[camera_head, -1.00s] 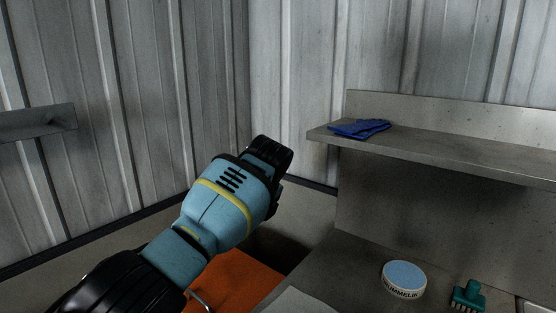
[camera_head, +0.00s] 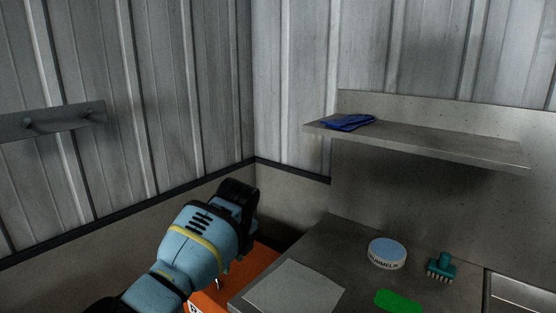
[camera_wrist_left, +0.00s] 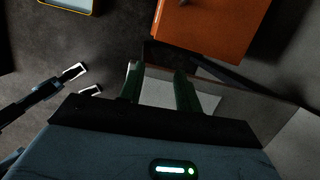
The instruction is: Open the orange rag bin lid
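The orange rag bin (camera_head: 262,262) stands low beside the counter in the head view, partly hidden behind my left arm. A small metal handle (camera_head: 222,281) shows at its near side. The bin also appears at the top of the left wrist view (camera_wrist_left: 210,32), its top face closed as far as I can see. My left gripper (camera_head: 238,196) is in front of and above the bin in the head view. In the left wrist view its two dark green fingers (camera_wrist_left: 160,92) are apart with nothing held between them.
The steel counter (camera_head: 335,240) right of the bin carries a white sheet (camera_head: 295,288), a round blue-topped tin (camera_head: 387,253), a teal brush (camera_head: 441,266) and a green item (camera_head: 398,300). A shelf (camera_head: 430,143) holds blue gloves (camera_head: 348,122). A wall rail (camera_head: 50,122) is at left.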

